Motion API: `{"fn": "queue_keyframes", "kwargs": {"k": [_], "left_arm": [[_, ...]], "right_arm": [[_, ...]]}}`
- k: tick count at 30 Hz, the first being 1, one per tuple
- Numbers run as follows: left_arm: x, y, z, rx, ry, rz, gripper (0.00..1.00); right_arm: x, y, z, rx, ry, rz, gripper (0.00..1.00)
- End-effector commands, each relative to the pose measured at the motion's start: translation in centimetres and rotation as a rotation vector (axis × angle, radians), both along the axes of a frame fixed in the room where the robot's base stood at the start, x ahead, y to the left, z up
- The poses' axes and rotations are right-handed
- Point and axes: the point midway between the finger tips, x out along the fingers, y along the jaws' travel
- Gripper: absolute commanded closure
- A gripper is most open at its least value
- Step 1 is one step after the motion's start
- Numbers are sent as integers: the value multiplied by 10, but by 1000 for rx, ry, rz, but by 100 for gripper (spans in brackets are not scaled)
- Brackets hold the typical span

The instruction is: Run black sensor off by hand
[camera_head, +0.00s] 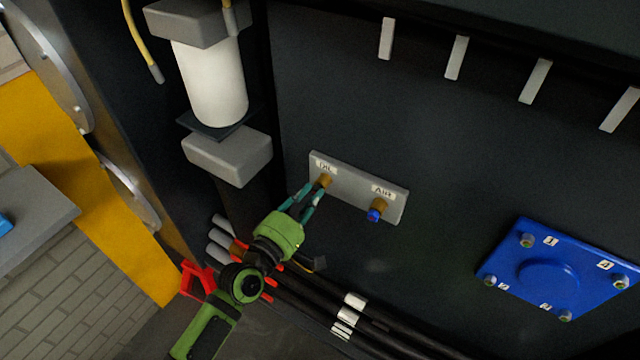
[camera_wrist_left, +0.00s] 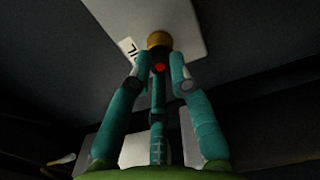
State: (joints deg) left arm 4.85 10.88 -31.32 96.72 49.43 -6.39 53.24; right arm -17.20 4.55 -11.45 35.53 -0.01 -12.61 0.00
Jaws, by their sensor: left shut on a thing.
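The grey plate (camera_head: 348,187) on the dark chassis wall carries two brass fittings, labelled OIL and AUX. My left gripper (camera_head: 318,188) has its teal fingers closed at the OIL fitting (camera_head: 325,180). In the left wrist view the fingers (camera_wrist_left: 160,72) close around a small dark part with a red spot, just below the brass fitting (camera_wrist_left: 159,40). I take it to be the black sensor; the fingers hide most of it. I cannot tell whether it is still seated in the fitting. The AUX fitting (camera_head: 379,205) has a blue part (camera_head: 374,215) on its end. My right gripper is not in view.
Black hoses (camera_head: 315,306) with white bands run below the plate, close to my left wrist. A red piece (camera_head: 195,281) is left of the wrist. A white filter cylinder (camera_head: 210,85) stands at upper left. A blue numbered cover (camera_head: 548,277) is at right.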

Motion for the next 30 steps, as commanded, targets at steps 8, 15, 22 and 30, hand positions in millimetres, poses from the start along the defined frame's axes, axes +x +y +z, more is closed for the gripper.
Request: {"fn": "queue_keyframes", "kwargs": {"k": [8, 15, 22, 30], "left_arm": [[-1, 1, 1, -686, 500, 5, 100], [-2, 2, 4, -1267, 924, 7, 100], [-3, 2, -2, -1374, 1002, 4, 100], [-5, 4, -1, -1370, 998, 3, 100]], "right_arm": [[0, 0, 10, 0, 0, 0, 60], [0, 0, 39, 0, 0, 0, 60], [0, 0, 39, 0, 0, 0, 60], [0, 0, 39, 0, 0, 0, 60]]}}
